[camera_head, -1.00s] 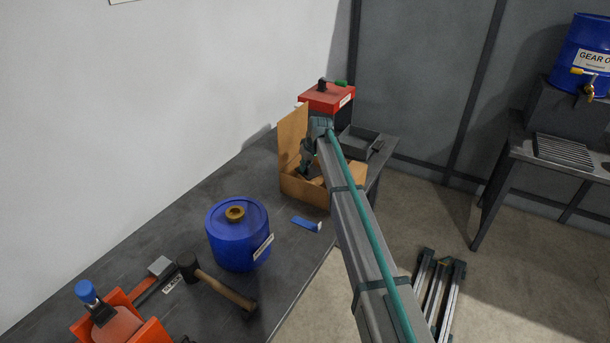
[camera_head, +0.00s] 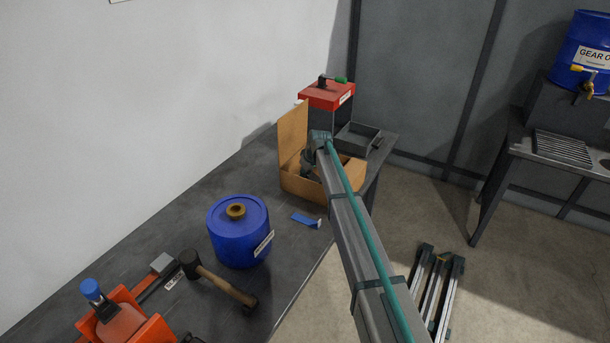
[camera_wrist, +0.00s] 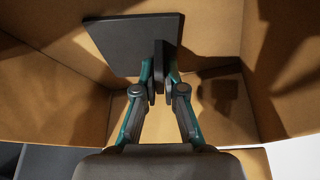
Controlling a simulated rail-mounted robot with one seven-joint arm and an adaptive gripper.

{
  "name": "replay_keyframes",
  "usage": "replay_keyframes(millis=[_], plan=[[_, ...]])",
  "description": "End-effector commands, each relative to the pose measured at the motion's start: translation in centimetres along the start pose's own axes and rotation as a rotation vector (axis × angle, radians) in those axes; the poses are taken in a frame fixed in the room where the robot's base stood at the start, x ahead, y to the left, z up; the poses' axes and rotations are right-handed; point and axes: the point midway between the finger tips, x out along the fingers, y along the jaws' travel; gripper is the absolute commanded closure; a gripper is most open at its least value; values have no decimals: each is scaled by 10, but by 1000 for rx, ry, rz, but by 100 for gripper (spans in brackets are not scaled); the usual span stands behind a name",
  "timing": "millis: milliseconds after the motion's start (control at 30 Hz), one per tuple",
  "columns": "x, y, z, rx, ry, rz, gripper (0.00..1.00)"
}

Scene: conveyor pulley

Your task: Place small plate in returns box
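The small plate (camera_wrist: 122,42) is a flat dark grey piece in the wrist view, upper left of centre. My gripper (camera_wrist: 158,88) has its fingers close together at the plate's lower right edge, and they appear shut on it. Both are inside the cardboard returns box (camera_wrist: 55,97), with the plate apparently above the box floor. In the head view the box (camera_head: 291,139) stands at the far end of the bench with its flap raised. There my gripper (camera_head: 310,166) is down in the box, and my arm hides much of it and the plate.
A red-topped box (camera_head: 327,95) and a grey tray (camera_head: 357,139) stand behind the returns box. A blue drum (camera_head: 238,232), a mallet (camera_head: 225,287) and a blue-handled item (camera_head: 304,220) lie nearer on the bench (camera_head: 185,215).

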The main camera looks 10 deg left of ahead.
Motion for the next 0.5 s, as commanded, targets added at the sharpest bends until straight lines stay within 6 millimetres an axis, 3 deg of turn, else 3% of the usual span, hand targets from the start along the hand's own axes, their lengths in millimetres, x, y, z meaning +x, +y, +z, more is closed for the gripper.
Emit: replay_keyframes(millis=[33, 133, 500], plan=[[0, 0, 0, 0, 0, 0, 82], [0, 0, 0, 0, 0, 0, 67], [-4, 0, -2, 0, 0, 0, 67]])
